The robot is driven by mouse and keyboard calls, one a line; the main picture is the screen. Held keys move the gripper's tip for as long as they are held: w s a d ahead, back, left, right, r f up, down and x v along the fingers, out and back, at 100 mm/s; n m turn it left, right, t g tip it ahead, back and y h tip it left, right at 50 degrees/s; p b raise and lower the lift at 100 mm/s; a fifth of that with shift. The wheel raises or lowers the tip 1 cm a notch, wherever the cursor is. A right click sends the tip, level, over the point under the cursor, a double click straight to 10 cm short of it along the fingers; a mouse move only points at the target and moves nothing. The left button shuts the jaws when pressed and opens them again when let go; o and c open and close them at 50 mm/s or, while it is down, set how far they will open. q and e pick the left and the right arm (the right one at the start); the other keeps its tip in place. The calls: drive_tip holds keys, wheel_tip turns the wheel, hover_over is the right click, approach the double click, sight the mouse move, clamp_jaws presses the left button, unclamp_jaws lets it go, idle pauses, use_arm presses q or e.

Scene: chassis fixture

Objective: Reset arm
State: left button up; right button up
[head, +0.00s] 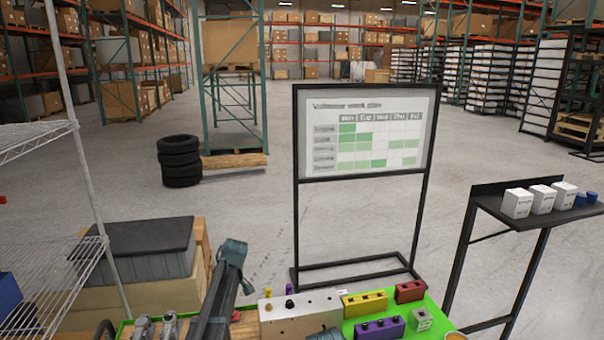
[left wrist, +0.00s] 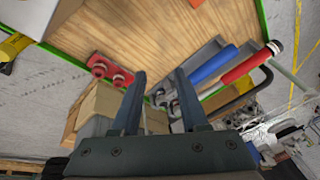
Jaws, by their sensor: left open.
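My left gripper (left wrist: 161,76) is open in the left wrist view, with its two dark fingers apart and nothing between them. A wooden tabletop with a green edge (left wrist: 165,35) lies beyond the fingertips. My right gripper is not seen in either view.
A metal block (head: 300,318), a yellow block (head: 365,303), a purple block (head: 380,329) and a red block (head: 410,291) sit on the green-edged bench. A blue cylinder (left wrist: 213,66) and a red cylinder (left wrist: 247,68) lie near the gripper. A framed board (head: 362,137) stands behind.

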use_arm(q)
drive_tip(key=s+d+m, duration=0.5)
drive_tip(key=s+d, duration=0.2)
drive_tip(key=s, duration=0.3)
drive_tip(key=s+d+f+m+h, duration=0.1)
drive_tip(key=s+d+m, duration=0.5)
drive_tip(key=s, duration=0.4)
drive_tip(key=s+d+m+h, duration=0.1)
drive_tip(key=s+d+m, duration=0.4)
drive_tip(key=s, duration=0.5)
drive_tip(key=d, duration=0.2)
drive_tip(key=shift+d+f+m, duration=0.2)
drive_tip(key=shift+d+m, duration=0.1)
drive_tip(key=shift+m, duration=0.1)
